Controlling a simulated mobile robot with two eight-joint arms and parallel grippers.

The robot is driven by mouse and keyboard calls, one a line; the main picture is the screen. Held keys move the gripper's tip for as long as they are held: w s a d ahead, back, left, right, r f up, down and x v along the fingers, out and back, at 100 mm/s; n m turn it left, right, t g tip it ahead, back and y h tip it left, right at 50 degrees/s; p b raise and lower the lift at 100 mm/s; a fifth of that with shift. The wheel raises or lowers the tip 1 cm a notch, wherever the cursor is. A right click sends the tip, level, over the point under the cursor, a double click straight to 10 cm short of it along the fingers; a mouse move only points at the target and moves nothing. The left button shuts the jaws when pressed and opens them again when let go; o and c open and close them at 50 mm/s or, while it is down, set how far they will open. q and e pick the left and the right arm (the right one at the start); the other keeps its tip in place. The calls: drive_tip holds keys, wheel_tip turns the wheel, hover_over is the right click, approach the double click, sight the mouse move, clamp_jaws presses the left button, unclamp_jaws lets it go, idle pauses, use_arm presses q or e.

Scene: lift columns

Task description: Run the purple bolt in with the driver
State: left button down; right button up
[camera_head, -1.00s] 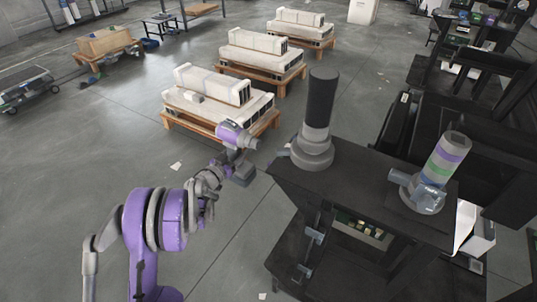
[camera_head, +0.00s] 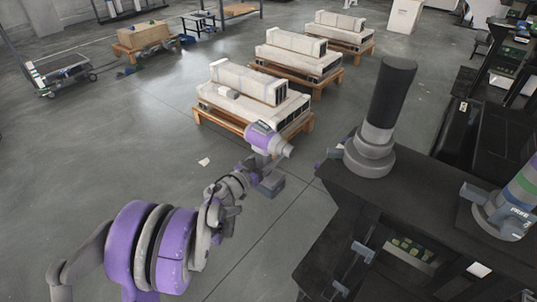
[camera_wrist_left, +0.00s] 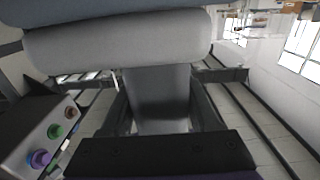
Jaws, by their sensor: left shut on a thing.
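The purple and grey driver (camera_head: 264,138) is in my left gripper (camera_head: 256,174), its nose pointing right toward the near lift column (camera_head: 392,95). In the wrist view the driver's grey body (camera_wrist_left: 120,40) crosses the top, and its handle (camera_wrist_left: 158,95) is between the dark fingers of my left gripper (camera_wrist_left: 160,110). A small purple spot (camera_head: 321,166) shows at the left side of the column's foot; it is too small to tell if it is the bolt. The driver's nose is apart from it. My right gripper is not in view.
The column stands on a dark bench (camera_head: 400,205); a second banded column (camera_head: 522,190) is at the right edge. In the wrist view, a grey box (camera_wrist_left: 35,135) bears purple, green and orange round pieces. Loaded pallets (camera_head: 250,95) stand behind on open floor.

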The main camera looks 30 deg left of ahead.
use_arm(q)
drive_tip(key=shift+s+d+r, duration=0.1)
drive_tip(key=shift+s+d, duration=0.05)
drive_tip(key=shift+d, duration=0.15)
drive_tip(key=d, duration=0.6)
drive_tip(key=shift+s+d, duration=0.2)
drive_tip(key=shift+s, duration=0.05)
drive_tip(key=shift+s+d, duration=0.1)
drive_tip(key=shift+d, duration=1.2)
idle(3.5)
drive_tip(key=shift+a, duration=0.15)
drive_tip(key=shift+w+a, duration=0.2)
drive_tip(key=shift+a, duration=2.2)
